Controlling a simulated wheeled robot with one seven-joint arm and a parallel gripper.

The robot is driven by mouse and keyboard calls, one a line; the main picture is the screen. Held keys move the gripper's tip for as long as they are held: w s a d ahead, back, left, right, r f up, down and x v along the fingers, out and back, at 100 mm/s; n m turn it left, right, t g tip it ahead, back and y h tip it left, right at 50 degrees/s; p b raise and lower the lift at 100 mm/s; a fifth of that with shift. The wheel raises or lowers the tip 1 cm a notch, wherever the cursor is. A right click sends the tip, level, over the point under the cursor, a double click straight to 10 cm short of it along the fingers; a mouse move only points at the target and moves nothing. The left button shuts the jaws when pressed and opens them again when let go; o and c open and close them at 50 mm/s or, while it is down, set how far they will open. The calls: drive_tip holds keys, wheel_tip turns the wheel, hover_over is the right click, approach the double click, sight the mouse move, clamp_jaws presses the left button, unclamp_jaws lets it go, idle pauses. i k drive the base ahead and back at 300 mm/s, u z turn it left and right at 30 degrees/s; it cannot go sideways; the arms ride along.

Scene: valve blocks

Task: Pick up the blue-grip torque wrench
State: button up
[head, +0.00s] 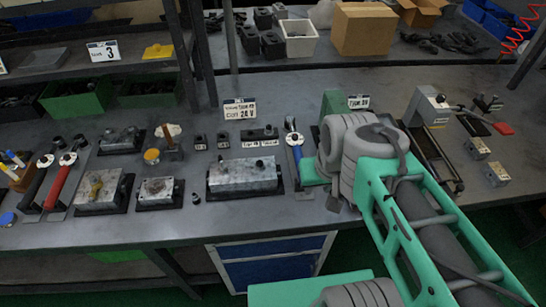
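The blue-grip torque wrench (296,153) lies on the workbench in the head view, right of the large metal valve block. Its round silver head and a blue part of its handle show. My arm comes in from the lower right, and its thick grey wrist is just right of the wrench. My gripper (334,201) is mostly hidden behind my own wrist; only a small grey part shows low by the bench's front. I cannot see both fingers or anything between them. The wrench appears to lie apart from that part.
A red-grip wrench (64,181) and a black-grip wrench (38,184) lie at the left. The large valve block (243,176) stands close left of the blue-grip wrench. A label card (240,109) stands behind. Bare bench (400,88) shows toward the back right.

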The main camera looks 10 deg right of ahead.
sight(289, 121)
drive_tip(key=k, duration=0.5)
drive_tip(key=u, duration=4)
drive_tip(key=k, duration=1.25)
drive_tip(key=z, duration=1.3)
drive_tip(key=i, duration=0.5)
